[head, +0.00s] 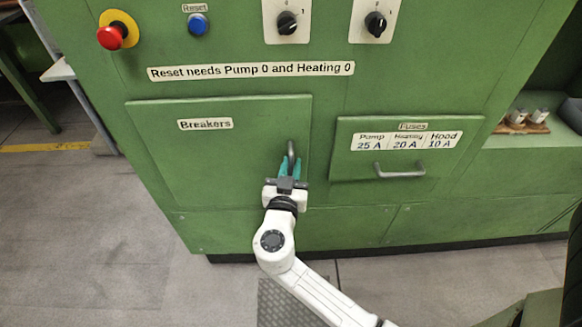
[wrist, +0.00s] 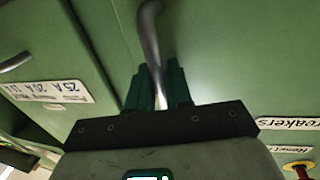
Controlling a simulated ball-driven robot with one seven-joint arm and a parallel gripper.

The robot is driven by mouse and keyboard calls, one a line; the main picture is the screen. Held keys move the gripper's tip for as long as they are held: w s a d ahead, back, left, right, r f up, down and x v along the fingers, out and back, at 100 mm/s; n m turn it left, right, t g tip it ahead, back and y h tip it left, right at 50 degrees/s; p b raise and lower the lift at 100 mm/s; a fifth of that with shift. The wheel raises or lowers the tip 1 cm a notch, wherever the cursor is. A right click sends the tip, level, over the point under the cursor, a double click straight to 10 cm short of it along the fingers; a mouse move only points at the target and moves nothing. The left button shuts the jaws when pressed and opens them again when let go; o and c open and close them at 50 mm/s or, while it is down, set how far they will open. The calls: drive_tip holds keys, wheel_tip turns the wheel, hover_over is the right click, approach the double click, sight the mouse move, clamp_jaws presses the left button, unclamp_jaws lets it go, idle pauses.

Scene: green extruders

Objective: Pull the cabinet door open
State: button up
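The green cabinet door (head: 215,150) labelled "Breakers" is on the left of the cabinet front and looks closed. It also shows in the wrist view (wrist: 230,50). Its grey upright bar handle (head: 291,149) is near the door's right edge. In the wrist view the handle (wrist: 150,30) runs down between the two teal fingers. My gripper (head: 290,167) is at the handle's lower part, with a finger on each side. In the wrist view my gripper (wrist: 159,85) looks closed on the bar, with little or no gap. The handle's lower end is hidden by the gripper.
A "Fuses" drawer or panel (head: 350,152) with a horizontal handle (head: 400,171) is to the right. Above are a red emergency button (head: 111,37), a blue reset button (head: 198,25) and two black knobs. Grey floor (head: 85,230) is clear at the left.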

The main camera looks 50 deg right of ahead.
clamp_jaws()
